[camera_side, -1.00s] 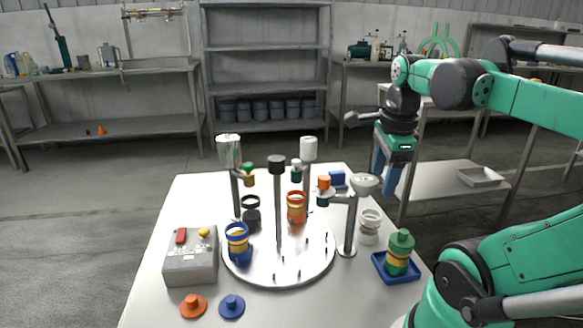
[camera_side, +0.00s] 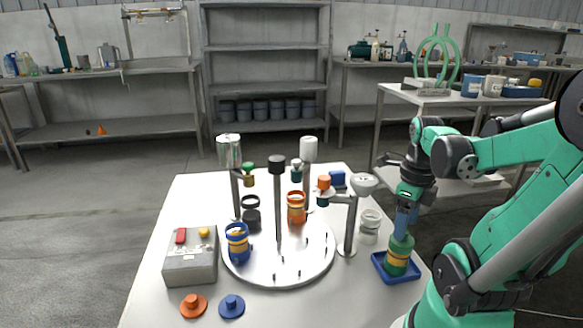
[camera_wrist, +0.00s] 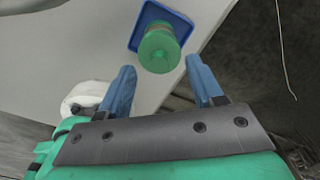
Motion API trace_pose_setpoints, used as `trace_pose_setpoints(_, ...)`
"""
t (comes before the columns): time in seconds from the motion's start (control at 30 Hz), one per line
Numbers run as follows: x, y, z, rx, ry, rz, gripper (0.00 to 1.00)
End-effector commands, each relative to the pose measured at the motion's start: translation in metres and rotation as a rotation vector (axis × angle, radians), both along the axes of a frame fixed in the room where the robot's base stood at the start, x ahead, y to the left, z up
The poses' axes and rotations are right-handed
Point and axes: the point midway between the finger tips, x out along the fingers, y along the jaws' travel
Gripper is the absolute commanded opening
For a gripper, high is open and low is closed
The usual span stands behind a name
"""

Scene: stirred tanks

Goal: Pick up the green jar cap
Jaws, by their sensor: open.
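The green jar cap (camera_side: 402,243) sits on top of a green jar with a yellow band (camera_side: 397,261). The jar stands upright in a blue square tray (camera_side: 382,269) at the table's right front corner. In the wrist view the cap (camera_wrist: 159,52) is a round green disc above the blue tray (camera_wrist: 146,14). My gripper (camera_side: 404,230) is right above the cap in the side view, pointing down. In the wrist view its two blue fingers (camera_wrist: 160,80) are apart, with the cap just beyond the gap between their tips. Nothing is held.
A round metal turntable (camera_side: 300,262) with jars and posts stands left of the tray. A post with a white funnel-like top (camera_side: 364,184) and a white jar (camera_side: 370,226) are close by. A grey control box (camera_side: 190,262), an orange cap (camera_side: 193,305) and a blue cap (camera_side: 231,306) lie further left.

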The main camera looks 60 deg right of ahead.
Motion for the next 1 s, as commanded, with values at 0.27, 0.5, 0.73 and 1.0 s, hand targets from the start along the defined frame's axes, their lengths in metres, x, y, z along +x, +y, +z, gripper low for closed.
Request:
trace_pose_setpoints(0.27, 0.0, 0.001, -0.015, -0.001, 0.0, 0.0, 0.6)
trace_pose_setpoints(0.5, 0.0, 0.001, -0.016, -0.001, 0.001, 0.001, 0.6)
trace_pose_setpoints(0.73, 0.0, 0.001, -0.016, -0.001, 0.0, 0.001, 0.09)
trace_pose_setpoints(1.0, 0.0, 0.001, -0.016, -0.001, 0.0, 0.001, 0.0)
